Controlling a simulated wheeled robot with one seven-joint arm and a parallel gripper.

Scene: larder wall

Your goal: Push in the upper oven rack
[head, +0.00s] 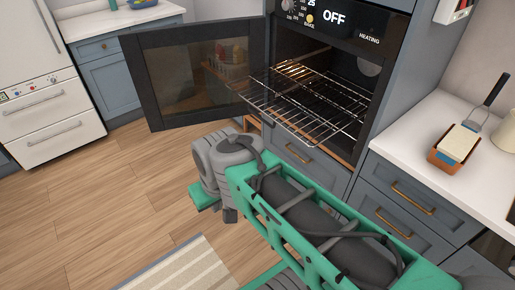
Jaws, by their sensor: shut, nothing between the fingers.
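The oven (345,62) is built into a blue-grey cabinet, and its cavity is open. A wire rack (312,116) sticks out of the cavity toward the front left, past the oven's front edge. Wires overlap inside, so I cannot tell whether a second rack lies below. The oven door (190,70), dark with a glass window, stands swung open to the left. My green and grey arm reaches up from the bottom right, its grey joints in front of and below the rack's left part. My gripper's fingers do not show; the arm hides that area.
A white counter on the right holds an orange dish (454,147) and a spatula (487,103). Closed drawers (404,205) are below it. A white fridge (45,85) and blue cabinets stand at the back left. The wood floor on the left is clear, with a striped rug (187,268) in front.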

